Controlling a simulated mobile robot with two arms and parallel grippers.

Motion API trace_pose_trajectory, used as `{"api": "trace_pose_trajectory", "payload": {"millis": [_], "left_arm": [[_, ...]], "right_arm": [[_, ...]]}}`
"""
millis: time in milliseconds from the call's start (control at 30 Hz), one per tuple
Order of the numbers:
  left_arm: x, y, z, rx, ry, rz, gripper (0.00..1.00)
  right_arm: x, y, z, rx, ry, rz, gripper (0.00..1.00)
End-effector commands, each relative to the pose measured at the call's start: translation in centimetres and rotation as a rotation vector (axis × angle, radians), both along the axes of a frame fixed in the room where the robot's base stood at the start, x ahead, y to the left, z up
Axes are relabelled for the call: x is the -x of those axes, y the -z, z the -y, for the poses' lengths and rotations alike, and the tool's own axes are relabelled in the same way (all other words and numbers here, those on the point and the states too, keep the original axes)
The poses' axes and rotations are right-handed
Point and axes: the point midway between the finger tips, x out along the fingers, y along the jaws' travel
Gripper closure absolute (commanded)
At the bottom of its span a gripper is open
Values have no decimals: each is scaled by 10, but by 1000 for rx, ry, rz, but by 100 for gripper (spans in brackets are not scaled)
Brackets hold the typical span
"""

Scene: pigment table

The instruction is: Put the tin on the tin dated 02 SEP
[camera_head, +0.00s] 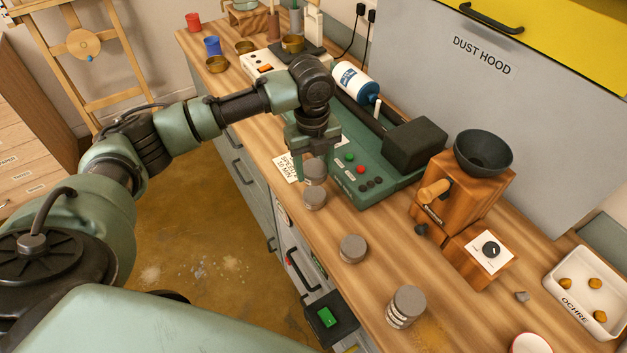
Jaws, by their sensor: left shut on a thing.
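My left gripper (314,172) points down over the front of the worktop, shut on a grey-lidded tin (315,173). Another grey-lidded tin (314,198) shows just below the held one; I cannot tell whether the two touch. A single tin (352,248) stands farther right near the front edge. Nearer still, a taller tin or stack of tins (405,306) with pale labels stands at the edge. The dates on the labels are too small to read, so I cannot tell which is 02 SEP. My right gripper is not in view.
A green roller machine (371,187) with a white-and-blue jar (355,82) on it stands just behind the gripper. A wooden grinder (463,190) with a dark bowl stands right of it. A white ochre tray (555,287) is at the far right. Worktop around the single tin is clear.

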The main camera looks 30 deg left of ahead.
Motion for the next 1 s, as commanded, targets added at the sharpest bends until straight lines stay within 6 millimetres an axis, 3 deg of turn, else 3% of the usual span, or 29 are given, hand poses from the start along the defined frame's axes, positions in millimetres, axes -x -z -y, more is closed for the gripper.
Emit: {"api": "trace_pose_trajectory", "payload": {"millis": [133, 500, 900, 933, 1000], "left_arm": [[0, 19, 0, 0, 0, -1, 89], [0, 62, 0, 0, -1, -1, 89], [0, 69, 0, 1, 1, 1, 89], [0, 69, 0, 0, 1, 0, 44], [0, 69, 0, 1, 1, 1, 25]], "right_arm": [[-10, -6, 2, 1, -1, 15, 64], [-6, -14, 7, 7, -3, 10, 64], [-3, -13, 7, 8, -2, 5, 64], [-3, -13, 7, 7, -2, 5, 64], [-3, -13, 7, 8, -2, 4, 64]]}}
